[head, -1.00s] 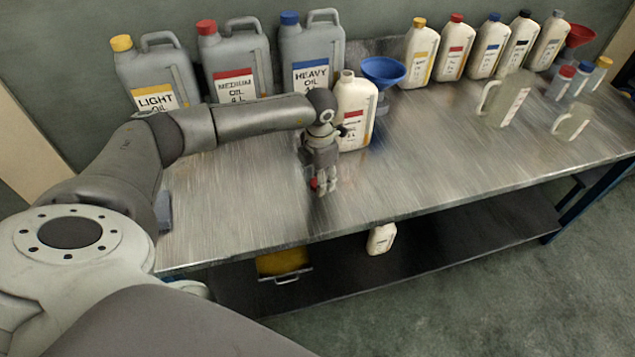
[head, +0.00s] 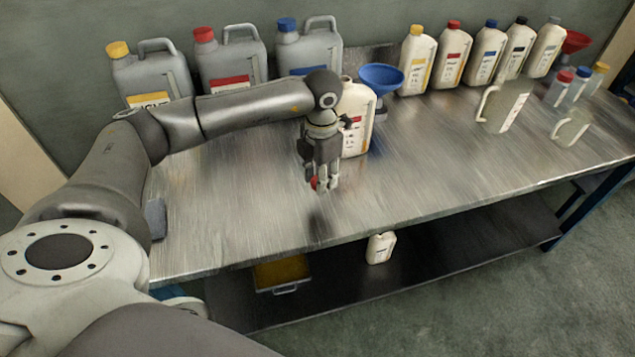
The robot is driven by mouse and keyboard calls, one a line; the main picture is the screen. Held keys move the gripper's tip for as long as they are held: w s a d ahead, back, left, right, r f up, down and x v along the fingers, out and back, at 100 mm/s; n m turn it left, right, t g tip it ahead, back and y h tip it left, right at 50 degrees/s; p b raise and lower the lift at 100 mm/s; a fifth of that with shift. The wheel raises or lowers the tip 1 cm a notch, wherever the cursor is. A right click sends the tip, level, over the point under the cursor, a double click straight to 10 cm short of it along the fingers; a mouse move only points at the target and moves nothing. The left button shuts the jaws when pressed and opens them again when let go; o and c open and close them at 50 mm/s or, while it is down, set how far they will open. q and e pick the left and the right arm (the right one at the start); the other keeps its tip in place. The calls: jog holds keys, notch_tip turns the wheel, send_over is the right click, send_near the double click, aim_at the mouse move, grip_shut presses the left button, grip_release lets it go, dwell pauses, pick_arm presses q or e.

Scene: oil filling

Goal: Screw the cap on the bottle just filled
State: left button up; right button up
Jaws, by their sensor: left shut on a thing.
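My left gripper (head: 322,184) points down above the front part of the bench and is shut on a small red cap (head: 313,183). A shadow lies on the bench below it, apart from the fingers. The cream bottle (head: 358,118) with a red label stands upright without a cap, just behind and to the right of the gripper. My left wrist hides its left side and part of its top. The gripper is apart from the bottle's neck. My right gripper is not in view.
A blue funnel (head: 381,77) stands right behind the bottle. Large grey oil cans (head: 228,62) stand at the back left, several capped bottles (head: 453,60) at the back right. Clear jugs (head: 503,105) stand at the right. The bench (head: 235,215) is clear in front.

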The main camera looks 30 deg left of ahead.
pick_arm(q)
jog(key=s+d+r+b, duration=0.2)
jog(key=s+d+r, duration=0.4)
jog(key=s+d, duration=0.1)
jog(key=shift+d+r, duration=0.25)
jog(key=shift+d, duration=0.45)
jog(key=shift+s, duration=0.1)
jog(key=s+d+f+m, duration=0.1)
jog(key=s+m, duration=0.2)
jog(key=m, duration=1.2)
jog(key=s+d+f+m, duration=0.1)
jog(key=s+m, duration=0.2)
jog(key=m, duration=1.3)
jog(key=shift+d+f, duration=0.25)
jog(key=shift+d, duration=0.05)
